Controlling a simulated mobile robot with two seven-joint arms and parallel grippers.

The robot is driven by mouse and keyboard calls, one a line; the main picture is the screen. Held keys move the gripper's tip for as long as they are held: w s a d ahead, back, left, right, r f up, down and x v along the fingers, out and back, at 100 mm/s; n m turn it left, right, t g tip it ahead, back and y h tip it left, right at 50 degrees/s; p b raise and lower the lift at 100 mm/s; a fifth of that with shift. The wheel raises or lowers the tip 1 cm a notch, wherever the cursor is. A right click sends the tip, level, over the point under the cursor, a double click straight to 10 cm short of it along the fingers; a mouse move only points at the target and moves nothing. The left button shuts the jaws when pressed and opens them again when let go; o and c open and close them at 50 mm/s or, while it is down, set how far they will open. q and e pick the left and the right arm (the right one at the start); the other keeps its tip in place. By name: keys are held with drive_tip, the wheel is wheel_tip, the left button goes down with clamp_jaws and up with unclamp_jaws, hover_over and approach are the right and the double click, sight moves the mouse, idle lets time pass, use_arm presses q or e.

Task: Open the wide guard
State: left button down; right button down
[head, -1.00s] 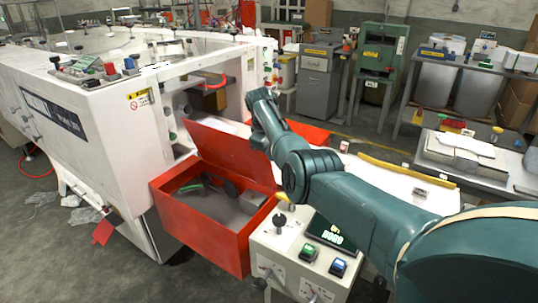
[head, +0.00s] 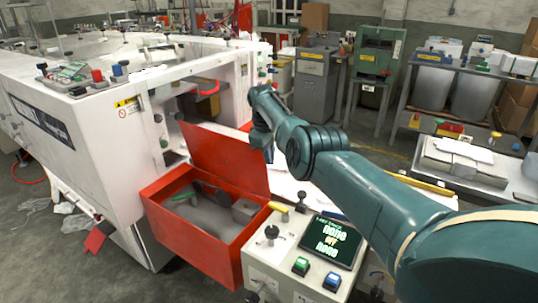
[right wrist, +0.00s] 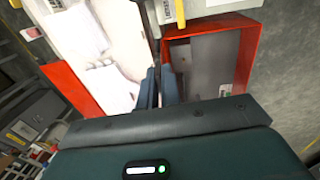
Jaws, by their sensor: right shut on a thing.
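A wide red panel (head: 225,158), which I take to be the wide guard, stands upright along the back of an open red box (head: 205,245) on the white machine's front. My right gripper (head: 268,153) is at the panel's right end in the head view, its fingers partly hidden. In the right wrist view, the fingers of my right gripper (right wrist: 161,88) are close on either side of a thin dark edge, seemingly the panel's. The red box (right wrist: 248,62) lies to their right there. My left gripper is not in view.
A control box with a lit screen (head: 331,241) and green and blue buttons stands right of the red box. A white surface (right wrist: 95,50) lies left of the fingers in the wrist view. A white machine (head: 90,130) fills the left.

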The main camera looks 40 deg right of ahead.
drive_tip(key=c, duration=1.6)
unclamp_jaws()
drive_tip(key=shift+f, duration=0.1)
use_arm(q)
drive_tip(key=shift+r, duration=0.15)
